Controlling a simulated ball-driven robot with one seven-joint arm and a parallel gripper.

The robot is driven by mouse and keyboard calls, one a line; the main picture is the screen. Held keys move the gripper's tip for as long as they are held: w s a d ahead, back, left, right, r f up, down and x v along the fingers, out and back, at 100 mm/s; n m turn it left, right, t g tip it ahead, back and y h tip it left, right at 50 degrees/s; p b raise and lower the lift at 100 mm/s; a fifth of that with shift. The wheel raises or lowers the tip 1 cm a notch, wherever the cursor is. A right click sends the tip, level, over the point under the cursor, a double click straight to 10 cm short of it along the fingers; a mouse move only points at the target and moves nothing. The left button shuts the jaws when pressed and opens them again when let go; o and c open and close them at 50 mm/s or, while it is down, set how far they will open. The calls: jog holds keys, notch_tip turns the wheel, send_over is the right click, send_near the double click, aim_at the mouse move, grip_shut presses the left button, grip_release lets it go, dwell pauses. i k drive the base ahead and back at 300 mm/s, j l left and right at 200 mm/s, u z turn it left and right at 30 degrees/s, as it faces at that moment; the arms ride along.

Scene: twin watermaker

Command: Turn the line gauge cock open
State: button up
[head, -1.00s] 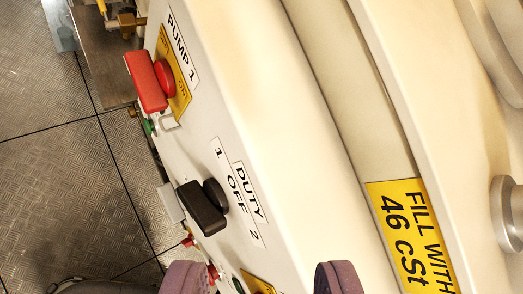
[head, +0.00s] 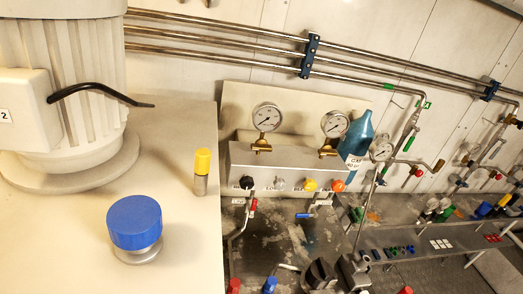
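The line gauge cock cannot be told for sure by its label. A round gauge (head: 382,149) stands on thin pipework right of centre, beside a blue bottle. A green-handled fitting (head: 409,143) is on the pipe just right of it. Two more gauges, the left one (head: 267,117) and the right one (head: 335,124), sit on brass fittings (head: 261,144) on top of a grey panel box (head: 285,170). Whether any cock is open or shut is too small to tell. My gripper is not in view.
A cream housing with a blue cap (head: 134,222) and a yellow-topped post (head: 202,163) fills the left. Steel pipes (head: 220,36) cross the wall. A grey bench (head: 450,235) with small coloured parts lies right.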

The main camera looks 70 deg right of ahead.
aim_at(260, 145)
jog(key=z, duration=1.55)
